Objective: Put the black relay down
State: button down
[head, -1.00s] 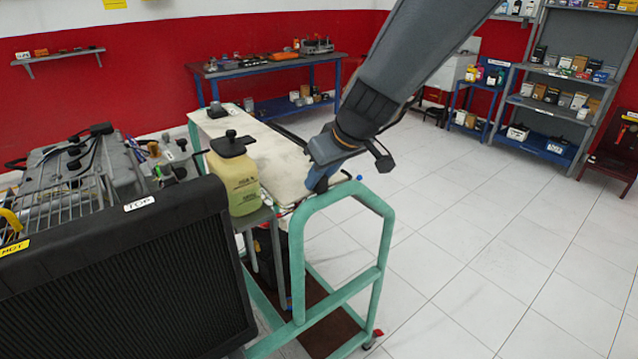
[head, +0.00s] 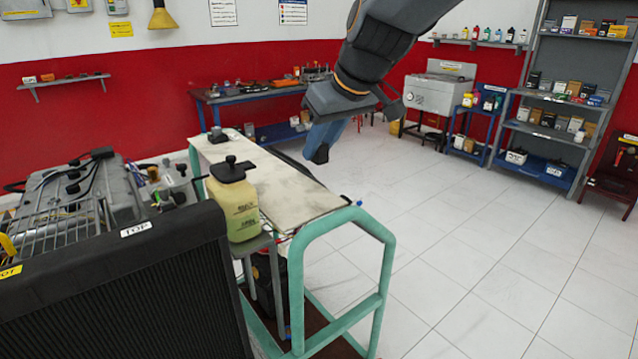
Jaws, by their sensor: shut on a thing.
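My gripper (head: 319,153) hangs from my arm at the upper middle, with its blue fingers pointing down. In the picture it is just beyond the right edge of the pale-topped bench (head: 290,195), over the floor, and seems higher than the bench top. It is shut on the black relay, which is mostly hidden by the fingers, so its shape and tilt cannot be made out. How far the gripper is from the bench is hard to tell.
A yellow-green fluid jug (head: 236,205) stands at the near end of the bench. A green tubular frame (head: 345,215) and a black radiator (head: 130,285) are in front. Small dark items (head: 217,134) lie at the bench's far end. Its middle is clear.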

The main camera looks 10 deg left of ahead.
notch_tip(320, 180, up, 15)
jog(key=b, duration=0.2)
jog(key=shift+f, duration=0.1)
